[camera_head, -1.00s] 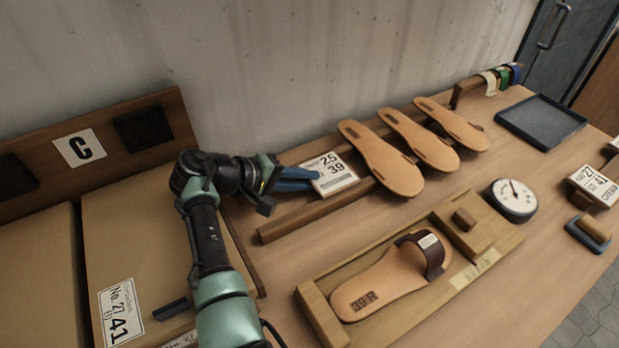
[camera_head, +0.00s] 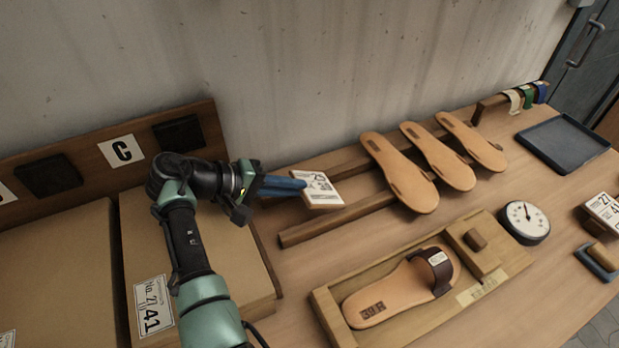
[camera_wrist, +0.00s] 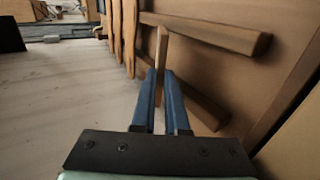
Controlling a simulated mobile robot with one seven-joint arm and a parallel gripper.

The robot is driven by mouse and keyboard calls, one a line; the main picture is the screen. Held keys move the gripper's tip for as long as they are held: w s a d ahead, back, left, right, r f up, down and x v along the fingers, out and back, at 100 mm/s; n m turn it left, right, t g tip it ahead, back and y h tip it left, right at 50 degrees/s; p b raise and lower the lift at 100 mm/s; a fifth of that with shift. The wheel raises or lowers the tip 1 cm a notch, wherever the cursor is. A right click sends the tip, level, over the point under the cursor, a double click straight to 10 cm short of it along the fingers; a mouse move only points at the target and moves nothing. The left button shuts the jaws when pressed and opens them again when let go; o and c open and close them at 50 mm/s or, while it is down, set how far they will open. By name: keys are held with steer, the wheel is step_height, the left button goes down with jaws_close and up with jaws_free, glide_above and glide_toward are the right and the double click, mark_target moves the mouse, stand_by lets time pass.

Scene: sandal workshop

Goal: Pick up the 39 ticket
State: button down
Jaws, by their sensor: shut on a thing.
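The ticket (camera_head: 322,193) is a small white-faced card on a wooden block, with dark print that is hard to read from this angle. My gripper (camera_head: 301,184) is shut on its left edge. In the wrist view the ticket (camera_wrist: 161,55) shows edge-on as a thin upright strip between the blue fingers (camera_wrist: 158,88) of my gripper. In the head view it appears at the left end of the wooden rack (camera_head: 310,233), over the rails. I cannot tell whether it touches them.
Several tan soles (camera_head: 402,175) lie across the rack, right of the ticket. In front, a wooden fixture (camera_head: 327,312) holds a sandal (camera_head: 385,300) marked 39 R. A dial gauge (camera_head: 525,222) and dark tray (camera_head: 565,145) are right. A box (camera_head: 240,275) labelled 41 is left.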

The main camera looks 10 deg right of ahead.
steer(key=f+p+v, duration=0.1)
steer(key=v, duration=0.6)
steer(key=shift+a, duration=0.35)
